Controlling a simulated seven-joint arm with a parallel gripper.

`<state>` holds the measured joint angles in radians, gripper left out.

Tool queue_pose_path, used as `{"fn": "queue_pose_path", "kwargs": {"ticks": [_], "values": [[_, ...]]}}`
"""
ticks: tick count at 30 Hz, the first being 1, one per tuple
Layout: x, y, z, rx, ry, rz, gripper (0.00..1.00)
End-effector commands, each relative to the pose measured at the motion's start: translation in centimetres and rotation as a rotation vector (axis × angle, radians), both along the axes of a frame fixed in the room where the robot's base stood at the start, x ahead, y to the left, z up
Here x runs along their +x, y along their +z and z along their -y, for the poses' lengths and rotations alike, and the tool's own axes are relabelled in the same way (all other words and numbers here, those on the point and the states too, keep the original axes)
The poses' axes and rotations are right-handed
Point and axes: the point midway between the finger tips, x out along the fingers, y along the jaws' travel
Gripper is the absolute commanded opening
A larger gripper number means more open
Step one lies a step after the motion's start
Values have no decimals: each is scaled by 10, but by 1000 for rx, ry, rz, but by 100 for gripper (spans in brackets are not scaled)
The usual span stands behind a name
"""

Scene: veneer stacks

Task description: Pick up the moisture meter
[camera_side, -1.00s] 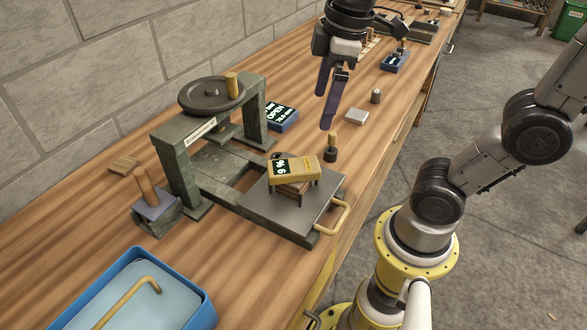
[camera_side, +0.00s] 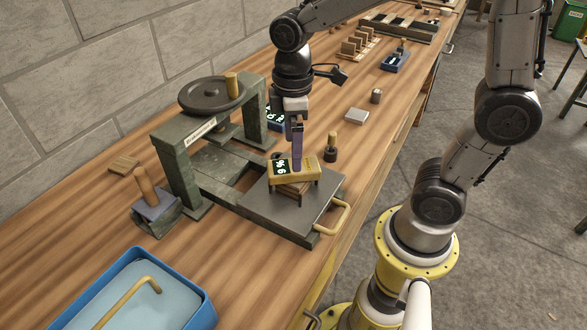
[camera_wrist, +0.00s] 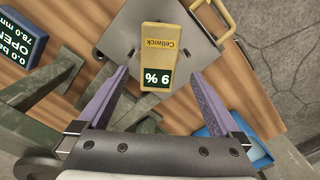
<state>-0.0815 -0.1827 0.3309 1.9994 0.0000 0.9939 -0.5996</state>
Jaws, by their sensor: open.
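The moisture meter (camera_side: 306,172) is a yellow block with a dark display reading "9 %". It sits raised on a small stand on the press's grey sliding plate (camera_side: 262,206). In the wrist view the meter (camera_wrist: 161,48) lies between and just beyond the two purple fingers, with its display end nearest me. My gripper (camera_side: 297,165) is open and points down at the meter, overlapping it in the side view. In the wrist view my gripper (camera_wrist: 158,80) shows a finger on each side, with gaps to the meter. I cannot tell the exact height of the fingertips.
The green press frame (camera_side: 178,170) with its handwheel (camera_side: 210,94) stands left of the meter. A blue display box (camera_side: 276,118) is behind. A wooden-handled tool (camera_side: 331,148) stands close on the right. A blue tray (camera_side: 180,310) lies at the front left.

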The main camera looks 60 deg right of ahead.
Motion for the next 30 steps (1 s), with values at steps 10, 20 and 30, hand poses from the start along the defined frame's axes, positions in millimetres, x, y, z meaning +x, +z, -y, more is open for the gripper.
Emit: {"fn": "queue_pose_path", "kwargs": {"ticks": [10,20,30], "values": [[0,-42,3,0,0,-5,100],[0,-53,3,0,0,0,100],[0,-53,3,0,0,0,48]]}}
